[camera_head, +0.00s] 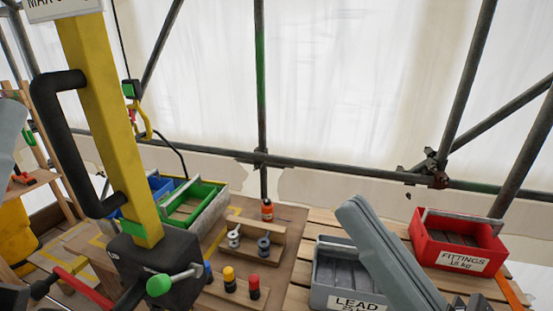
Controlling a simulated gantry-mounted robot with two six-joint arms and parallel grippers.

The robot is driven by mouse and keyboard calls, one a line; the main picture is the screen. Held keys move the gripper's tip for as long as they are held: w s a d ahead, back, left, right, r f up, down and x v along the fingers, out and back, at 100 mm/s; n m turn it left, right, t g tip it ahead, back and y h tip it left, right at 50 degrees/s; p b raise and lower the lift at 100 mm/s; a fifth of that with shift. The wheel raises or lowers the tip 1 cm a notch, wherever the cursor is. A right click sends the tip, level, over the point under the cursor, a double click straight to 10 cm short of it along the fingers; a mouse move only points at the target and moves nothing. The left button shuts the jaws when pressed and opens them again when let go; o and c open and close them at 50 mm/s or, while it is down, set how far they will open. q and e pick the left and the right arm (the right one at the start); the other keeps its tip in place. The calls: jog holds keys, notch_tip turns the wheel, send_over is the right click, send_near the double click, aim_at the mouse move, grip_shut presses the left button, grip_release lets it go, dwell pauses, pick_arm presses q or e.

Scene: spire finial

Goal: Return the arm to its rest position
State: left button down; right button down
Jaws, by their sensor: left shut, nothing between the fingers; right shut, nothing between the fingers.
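A grey link of my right arm (385,255) slants down across the lower right, in front of the grey LEAD crate (340,303). My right gripper cannot be made out; small dark shapes show at the bottom edge beside the link, cut off by the frame. A grey piece of my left arm (10,128) shows at the left edge. My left gripper cannot be made out either.
A yellow post (105,120) with a black handle stands close at left, above a dark block with a green-knobbed lever (160,285). Green (205,215) and blue (158,185) bins, a wooden rack (245,240), and a red FITTINGS crate (455,240) stand beyond. Scaffold poles cross behind.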

jog(key=s+d+r+m+t+h+p, duration=0.1)
jog(key=d+r+m+t+h+p, duration=0.1)
jog(key=d+r+m+t+h, duration=1.05)
notch_tip(320, 180, up, 30)
jog(key=a+n+g+h+p, duration=0.1)
jog(key=n+g+p, duration=0.3)
jog(key=p, duration=2.8)
jog(key=shift+a+h+p, duration=0.2)
jog(key=shift+h+p, duration=0.15)
jog(key=shift+h, duration=0.3)
jog(key=shift+f+n, duration=0.1)
jog(key=shift+n, duration=0.15)
